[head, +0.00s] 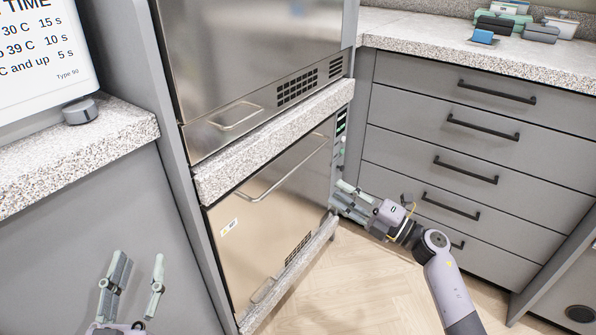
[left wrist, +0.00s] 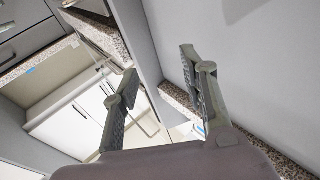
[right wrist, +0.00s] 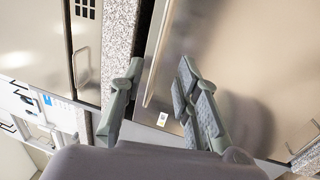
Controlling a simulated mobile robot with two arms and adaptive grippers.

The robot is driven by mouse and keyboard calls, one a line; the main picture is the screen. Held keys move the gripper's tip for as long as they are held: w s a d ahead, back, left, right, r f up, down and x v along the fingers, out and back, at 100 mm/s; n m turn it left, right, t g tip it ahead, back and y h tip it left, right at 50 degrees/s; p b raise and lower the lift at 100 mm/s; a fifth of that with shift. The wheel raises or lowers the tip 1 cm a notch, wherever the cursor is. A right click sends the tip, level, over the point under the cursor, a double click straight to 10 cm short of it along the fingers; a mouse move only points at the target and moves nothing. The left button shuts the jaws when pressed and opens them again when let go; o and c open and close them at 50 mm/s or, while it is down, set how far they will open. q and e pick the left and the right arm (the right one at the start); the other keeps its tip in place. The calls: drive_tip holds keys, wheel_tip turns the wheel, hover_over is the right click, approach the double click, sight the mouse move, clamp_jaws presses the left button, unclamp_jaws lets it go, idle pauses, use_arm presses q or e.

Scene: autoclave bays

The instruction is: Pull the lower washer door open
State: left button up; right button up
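The lower washer door (head: 262,228) is a brushed steel panel below a speckled ledge, with a long bar handle (head: 286,170) near its top. It looks nearly or fully closed. In the right wrist view a dark gap shows between the ledge and the door (right wrist: 240,60). My right gripper (head: 338,196) is open and empty at the door's right edge. In its wrist view the handle (right wrist: 154,60) appears between the fingertips; contact cannot be told. My left gripper (head: 140,258) is open and empty, low at the left, apart from the door.
An upper steel door (head: 255,65) with a small handle is above the speckled ledge (head: 270,140). Grey drawers (head: 480,130) with dark handles stand at the right, close to my right arm. A counter (head: 75,150) and screen are at the left. The wood floor (head: 375,285) is clear in front.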

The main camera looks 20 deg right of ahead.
sight(298, 165)
drive_tip(key=shift+b+x, duration=1)
drive_tip(key=shift+x, duration=5.75)
use_arm(q)
drive_tip(key=s+r+t+h, duration=0.2)
drive_tip(key=s+r+t, duration=0.2)
drive_tip(key=r, duration=0.4)
drive_tip(key=shift+t, duration=0.8)
drive_tip(key=shift+r, duration=0.1)
use_arm(e)
drive_tip(key=shift+c, duration=0.2)
clamp_jaws()
